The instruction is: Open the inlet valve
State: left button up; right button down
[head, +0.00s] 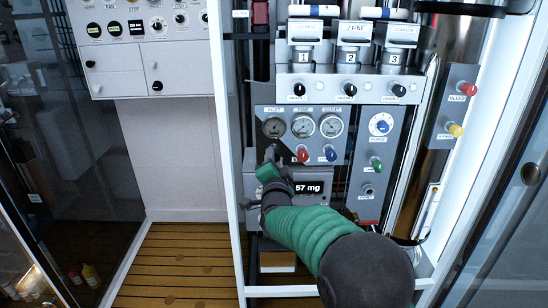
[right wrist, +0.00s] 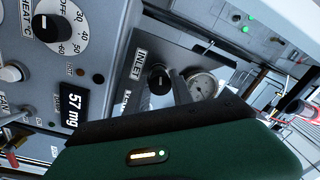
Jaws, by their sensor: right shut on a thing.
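The inlet valve is a black knob (right wrist: 158,79) beside an INLET label (right wrist: 138,63) in the right wrist view. In the head view its place at the lower left of the gauge panel (head: 288,136) is covered by my gripper. My right gripper (head: 270,154) reaches up to that spot from below, its green wrist bent toward the panel. It is shut on the inlet valve knob; its fingers show only partly in both views. My left gripper is not in view.
A red knob (head: 302,154) and a blue knob (head: 330,153) sit just right of my gripper, under round gauges (head: 303,126). A display box (head: 313,188) reading 57 mg is close below. A white frame post (head: 225,150) stands on the left.

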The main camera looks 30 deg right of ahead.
jog(key=n+p, duration=0.5)
jog(key=n, duration=0.3)
jog(key=n+p, duration=0.5)
jog(key=n, duration=0.3)
jog(key=n+g+y+p, duration=0.1)
jog(key=n+p, duration=0.4)
jog(key=n, duration=0.3)
jog(key=shift+s+d+f+n, duration=0.1)
jog(key=shift+s+f+n, duration=0.05)
jog(key=shift+s+n, duration=0.15)
jog(key=shift+n+p, duration=0.7)
jog(key=shift+n, duration=0.3)
jog(key=shift+f, duration=0.1)
jog(key=c, duration=1.2)
grip_release()
jog(key=shift+w, duration=0.1)
jog(key=shift+c, duration=0.2)
jog(key=shift+o, duration=0.6)
jog(key=shift+d, duration=0.1)
